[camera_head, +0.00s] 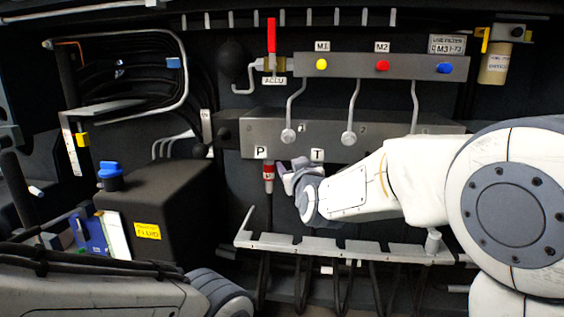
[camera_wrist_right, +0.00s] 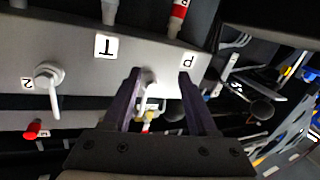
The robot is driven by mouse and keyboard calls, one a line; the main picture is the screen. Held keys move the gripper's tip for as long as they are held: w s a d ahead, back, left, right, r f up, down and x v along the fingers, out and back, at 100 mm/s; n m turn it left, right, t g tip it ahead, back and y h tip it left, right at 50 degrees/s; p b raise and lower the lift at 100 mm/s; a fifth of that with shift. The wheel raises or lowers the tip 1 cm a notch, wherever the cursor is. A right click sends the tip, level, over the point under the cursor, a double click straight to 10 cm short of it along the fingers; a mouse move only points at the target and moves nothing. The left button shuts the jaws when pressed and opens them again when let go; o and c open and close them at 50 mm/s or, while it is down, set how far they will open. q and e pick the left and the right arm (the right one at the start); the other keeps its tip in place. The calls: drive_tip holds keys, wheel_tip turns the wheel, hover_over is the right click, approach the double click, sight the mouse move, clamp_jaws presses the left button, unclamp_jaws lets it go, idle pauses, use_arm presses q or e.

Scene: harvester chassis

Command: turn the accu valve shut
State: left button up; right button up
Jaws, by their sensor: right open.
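The accu valve has a red handle (camera_head: 271,36) that stands upright above its brass-coloured body, at the upper middle of the head view. The ACCU label (camera_head: 274,81) is just below it. My right gripper (camera_head: 288,167) is well below the valve, in front of the manifold's lower edge between the P and T labels. Its two dark fingers (camera_wrist_right: 158,76) are apart in the right wrist view, with a lever fitting (camera_wrist_right: 147,78) seen between them.
A grey manifold (camera_head: 255,133) with several levers lies between my right gripper and the valve. An upper block (camera_head: 345,66) carries yellow, red and blue caps. A slotted rail (camera_head: 350,248) runs below. A dark tank (camera_head: 165,205) with a blue cap stands left.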

drive_tip(key=s+d+f+m+g+h, duration=0.1)
drive_tip(key=s+d+f+g, duration=0.3)
drive_tip(key=f, duration=0.4)
drive_tip(key=s+d+f+m+g+h, duration=0.1)
drive_tip(key=s+d+f+g, duration=0.3)
drive_tip(key=f, duration=0.4)
drive_tip(key=s+d+f+m+g, duration=0.1)
drive_tip(key=s+d+f+g, duration=0.2)
drive_tip(key=s, duration=0.4)
drive_tip(key=s+d+f+g+h, duration=0.1)
drive_tip(key=s+d+f, duration=0.1)
drive_tip(key=s+f, duration=0.3)
drive_tip(key=s+d+f+m+g, duration=0.1)
drive_tip(key=s+d+f+g, duration=0.2)
drive_tip(key=s, duration=0.5)
drive_tip(key=s+a+r+n+g+y, duration=0.1)
drive_tip(key=s+a+r+n, duration=0.25)
drive_tip(key=s+a, duration=0.35)
drive_tip(key=s+a+r+n+g, duration=0.1)
drive_tip(key=s+a+r+n, duration=0.25)
drive_tip(key=s+a, duration=0.3)
wheel_tip(320, 180, up, 19)
drive_tip(key=p, duration=2)
drive_tip(key=shift+w+a+r, duration=0.2)
drive_tip(key=shift+w, duration=0.1)
